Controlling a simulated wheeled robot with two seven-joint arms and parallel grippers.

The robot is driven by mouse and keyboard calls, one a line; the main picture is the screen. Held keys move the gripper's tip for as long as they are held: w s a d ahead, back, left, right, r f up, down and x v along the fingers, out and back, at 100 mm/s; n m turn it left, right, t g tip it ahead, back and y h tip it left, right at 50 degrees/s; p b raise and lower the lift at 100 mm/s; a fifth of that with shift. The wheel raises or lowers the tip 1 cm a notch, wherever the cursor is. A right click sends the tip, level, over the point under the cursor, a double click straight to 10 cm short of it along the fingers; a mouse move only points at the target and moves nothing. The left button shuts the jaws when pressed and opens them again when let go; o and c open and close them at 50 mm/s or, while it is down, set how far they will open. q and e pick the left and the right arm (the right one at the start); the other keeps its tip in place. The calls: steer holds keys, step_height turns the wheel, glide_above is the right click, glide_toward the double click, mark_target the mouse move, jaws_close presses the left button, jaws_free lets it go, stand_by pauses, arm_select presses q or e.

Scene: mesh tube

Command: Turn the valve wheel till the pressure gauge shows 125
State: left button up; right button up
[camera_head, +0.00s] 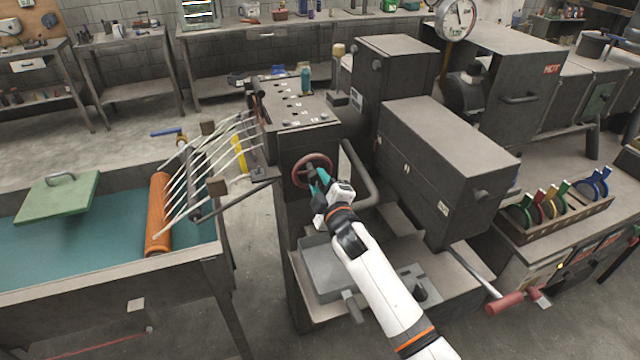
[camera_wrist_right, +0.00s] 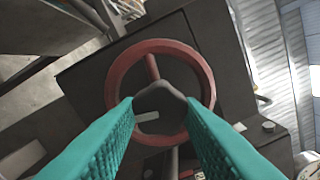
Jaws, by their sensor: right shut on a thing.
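The valve wheel (camera_head: 297,171) has a red rim and is mounted on the front of the dark machine cabinet. The fingers and wrist hide part of the wheel in the head view. My left gripper is not in view.
A bent grey pipe (camera_head: 360,178) runs just right of the wheel. A grey tray (camera_head: 322,283) lies below it. A red-handled lever (camera_head: 504,302) sticks out at lower right.

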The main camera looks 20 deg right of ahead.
steer(key=shift+m, duration=0.7)
steer(key=o, duration=1)
steer(key=shift+c, duration=0.2)
steer(key=s+b, duration=0.2)
steer(key=s, duration=1)
steer(key=shift+d, duration=0.25)
